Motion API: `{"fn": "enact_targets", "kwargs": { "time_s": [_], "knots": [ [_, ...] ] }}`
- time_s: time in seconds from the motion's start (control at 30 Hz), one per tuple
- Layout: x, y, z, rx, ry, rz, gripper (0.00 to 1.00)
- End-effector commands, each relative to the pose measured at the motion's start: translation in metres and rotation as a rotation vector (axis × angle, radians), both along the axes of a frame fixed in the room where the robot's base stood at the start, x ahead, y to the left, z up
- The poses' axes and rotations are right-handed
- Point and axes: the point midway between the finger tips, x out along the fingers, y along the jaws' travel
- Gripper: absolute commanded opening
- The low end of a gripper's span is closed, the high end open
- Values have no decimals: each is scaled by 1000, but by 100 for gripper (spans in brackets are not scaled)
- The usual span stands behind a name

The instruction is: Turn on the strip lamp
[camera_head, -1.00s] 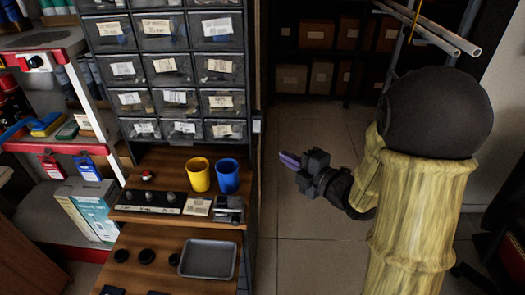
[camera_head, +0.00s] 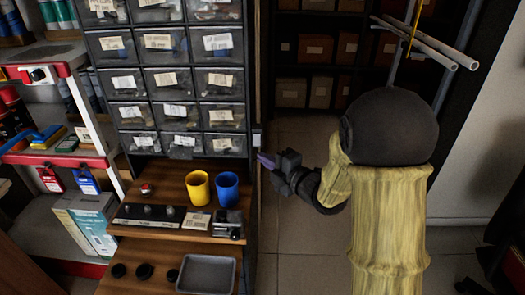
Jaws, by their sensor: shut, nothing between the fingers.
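No lit strip lamp can be made out. A small pale switch-like plate (camera_head: 257,139) sits on the right side edge of the drawer cabinet (camera_head: 176,83). My gripper (camera_head: 266,161), with purplish fingers, is shut and empty. It points left, close to the cabinet's right side and a little below the plate in the picture; I cannot tell whether it touches the cabinet. A white box with a dark knob (camera_head: 39,75) is on the red shelf edge at left. A red button (camera_head: 146,189) and a dark strip with several knobs (camera_head: 150,214) are on the wooden bench.
A yellow cup (camera_head: 198,188) and a blue cup (camera_head: 227,189) stand on the bench (camera_head: 172,240). A grey tray (camera_head: 207,274) lies on the lower board. Tiled floor (camera_head: 295,240) is clear right of the bench. Pipes (camera_head: 420,42) lie on a rack at upper right.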

Motion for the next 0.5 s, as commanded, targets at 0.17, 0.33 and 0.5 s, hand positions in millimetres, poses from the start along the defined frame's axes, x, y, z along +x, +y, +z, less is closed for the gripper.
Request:
{"fn": "enact_targets", "kwargs": {
  "time_s": [0.17, 0.33, 0.5],
  "knots": [
    [26, 13, -4, 0, -1, -2, 0],
    [46, 12, -6, -1, -1, 0, 0],
    [53, 11, -7, -1, 1, -1, 0]
  ]
}}
